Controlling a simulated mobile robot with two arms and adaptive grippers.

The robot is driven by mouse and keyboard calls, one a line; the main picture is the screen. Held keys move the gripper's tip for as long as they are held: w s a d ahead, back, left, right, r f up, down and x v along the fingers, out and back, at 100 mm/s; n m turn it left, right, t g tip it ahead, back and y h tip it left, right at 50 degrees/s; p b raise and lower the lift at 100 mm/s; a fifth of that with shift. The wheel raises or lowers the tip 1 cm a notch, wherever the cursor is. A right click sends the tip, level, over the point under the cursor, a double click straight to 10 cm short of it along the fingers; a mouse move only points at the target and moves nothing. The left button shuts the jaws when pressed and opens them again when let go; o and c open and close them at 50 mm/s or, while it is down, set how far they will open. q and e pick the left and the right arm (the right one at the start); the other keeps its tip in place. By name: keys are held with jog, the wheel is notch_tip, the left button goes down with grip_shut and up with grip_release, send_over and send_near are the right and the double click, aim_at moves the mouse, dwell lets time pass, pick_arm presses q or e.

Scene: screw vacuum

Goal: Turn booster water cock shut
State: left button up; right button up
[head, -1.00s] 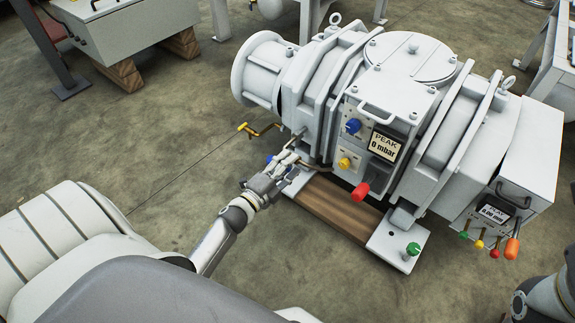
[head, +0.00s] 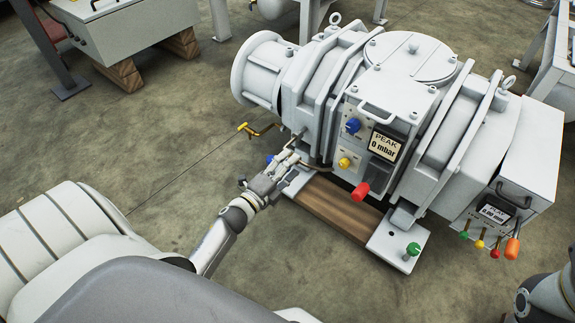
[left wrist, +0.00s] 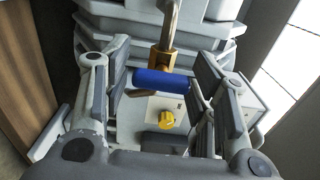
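The water cock with a blue handle (left wrist: 160,80) sits on a brass body (left wrist: 161,57) on the end of a pipe in the left wrist view. The blue handle lies crosswise between the fingers of my left gripper (left wrist: 164,88), which are apart on either side of it; whether a pad touches it I cannot tell. In the head view my left gripper (head: 287,162) is at the lower front of the white booster (head: 325,85), and only a bit of blue (head: 269,158) shows beside it. My right gripper is outside both views.
A yellow-handled cock (head: 245,127) sticks out left of my gripper. A yellow knob (head: 344,162), blue knob (head: 353,125) and red knob (head: 361,190) stick out to the right. A wooden beam (head: 338,208) lies under the booster.

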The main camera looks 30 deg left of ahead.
pick_arm(q)
jog(key=shift+o, duration=0.5)
jog(key=s, duration=1.2)
jog(key=shift+a, duration=0.45)
